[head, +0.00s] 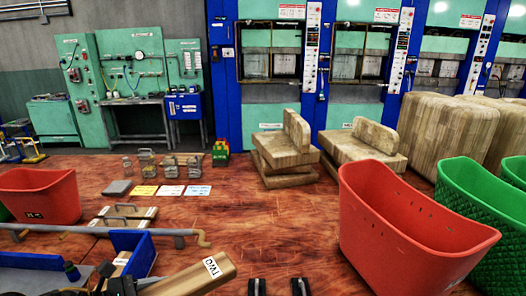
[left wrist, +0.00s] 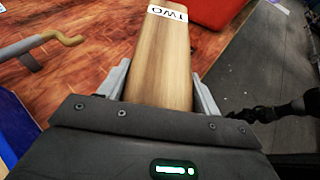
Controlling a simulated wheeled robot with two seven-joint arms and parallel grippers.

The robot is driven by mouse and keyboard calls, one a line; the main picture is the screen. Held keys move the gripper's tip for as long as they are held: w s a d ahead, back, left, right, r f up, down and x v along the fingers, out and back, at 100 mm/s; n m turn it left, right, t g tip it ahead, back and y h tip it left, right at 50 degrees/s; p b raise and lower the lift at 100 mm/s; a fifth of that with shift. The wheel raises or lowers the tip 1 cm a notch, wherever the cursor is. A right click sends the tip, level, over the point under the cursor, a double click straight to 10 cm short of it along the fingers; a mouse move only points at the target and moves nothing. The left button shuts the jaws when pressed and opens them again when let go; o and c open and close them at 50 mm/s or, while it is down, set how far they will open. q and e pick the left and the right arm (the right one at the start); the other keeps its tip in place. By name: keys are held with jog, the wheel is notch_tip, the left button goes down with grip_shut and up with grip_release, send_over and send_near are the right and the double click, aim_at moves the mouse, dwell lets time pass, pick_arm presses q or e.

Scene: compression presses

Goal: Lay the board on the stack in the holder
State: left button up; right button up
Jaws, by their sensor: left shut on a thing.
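My left gripper (head: 130,285) is shut on a wooden board (head: 196,279) with a white label reading TWO at its far end. The left wrist view shows the board (left wrist: 160,70) between the two fingers (left wrist: 160,90), pointing away from the gripper. A blue-walled holder (head: 138,252) is at the lower left, beyond my left gripper. A piece with a white label shows inside it; the rest of the stack is hidden. The holder's blue edge also shows in the left wrist view (left wrist: 14,128). Two dark fingers of my right gripper (head: 278,288) stand apart at the bottom middle, with nothing between them.
A grey bar with a tan hooked end (head: 200,238) lies just beyond the holder. A large red bin (head: 400,225) stands at right and a smaller one (head: 40,196) at left. Labelled cards (head: 171,190) and small weights lie farther back. The middle of the reddish floor is clear.

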pick_arm(q)
jog(key=shift+d+f+n+t+y, duration=0.6)
jog(key=shift+f+n+t, duration=0.1)
jog(key=shift+f+n, duration=0.15)
jog(key=shift+s+a+f+n+t+y, duration=0.25)
jog(key=shift+f+n+t+y, duration=0.2)
jog(key=shift+f+n+y, duration=0.2)
jog(key=shift+s+a+f+n+t+y, duration=0.2)
jog(key=shift+a+f+n+t+y, duration=0.05)
jog(key=shift+f+n+t+y, duration=0.3)
jog(key=shift+s+a+f+n+t+y, duration=0.25)
jog(key=shift+f+n+t+y, duration=0.15)
jog(key=shift+f+n+y, duration=0.25)
